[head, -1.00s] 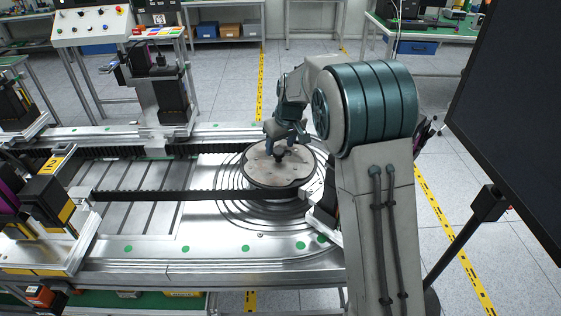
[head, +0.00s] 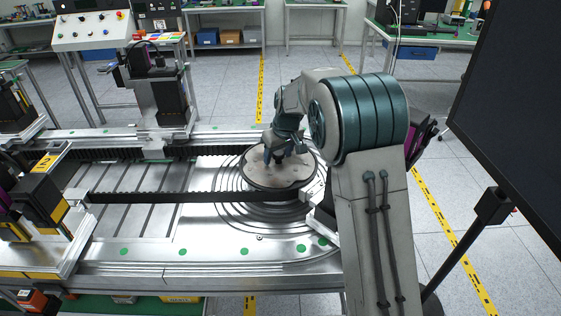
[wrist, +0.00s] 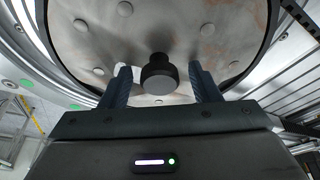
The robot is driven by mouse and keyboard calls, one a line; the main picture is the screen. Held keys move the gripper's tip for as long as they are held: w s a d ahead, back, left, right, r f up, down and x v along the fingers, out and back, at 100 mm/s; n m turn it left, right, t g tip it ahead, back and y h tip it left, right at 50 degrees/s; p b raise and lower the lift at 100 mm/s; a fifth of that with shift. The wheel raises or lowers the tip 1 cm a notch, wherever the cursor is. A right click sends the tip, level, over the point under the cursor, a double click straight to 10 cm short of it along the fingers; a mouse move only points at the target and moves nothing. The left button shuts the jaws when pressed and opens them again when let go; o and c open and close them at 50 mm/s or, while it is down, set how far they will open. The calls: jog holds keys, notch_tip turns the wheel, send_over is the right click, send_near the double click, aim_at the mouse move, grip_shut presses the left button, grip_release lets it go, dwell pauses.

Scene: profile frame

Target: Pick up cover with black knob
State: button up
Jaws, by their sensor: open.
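The cover (head: 260,175) is a round metal disc with a dark rim and a short black knob. It lies on the right, ringed end of the conveyor. In the wrist view the cover (wrist: 200,25) fills the top, and its black knob (wrist: 159,76) sits between my two fingers. My gripper (wrist: 160,85) is open, with a finger on each side of the knob and a visible gap to both. In the head view my gripper (head: 280,158) is over the cover, and it partly hides the knob.
The metal conveyor (head: 200,258) has a dark belt strip and green dots along its edge. A black machine unit (head: 172,98) stands behind it. A dark screen (head: 520,110) is at the right. Tables and bins are at the back.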

aim_at(278, 152)
grip_shut()
jog(key=shift+r+p, duration=1.2)
jog(key=shift+r, duration=0.85)
